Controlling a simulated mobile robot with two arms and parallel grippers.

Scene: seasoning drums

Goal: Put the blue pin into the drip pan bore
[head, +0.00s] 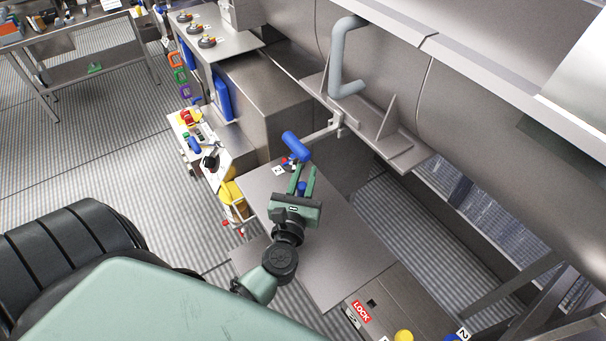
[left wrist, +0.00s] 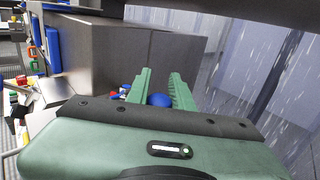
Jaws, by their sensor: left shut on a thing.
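I cannot make out the bore in either view. A thick blue handle (head: 296,145) lies just beyond the fingertips, with small red and blue parts and a "2" label (head: 277,170) beside it. My right gripper is in neither view.
A large steel drum (head: 480,120) and its frame stand at the right. A box with a red LOCK label (head: 361,312) is at the bottom, beside a yellow knob (head: 403,336). A yellow container (head: 232,196) hangs left of the surface. Striped floor is open at the left.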

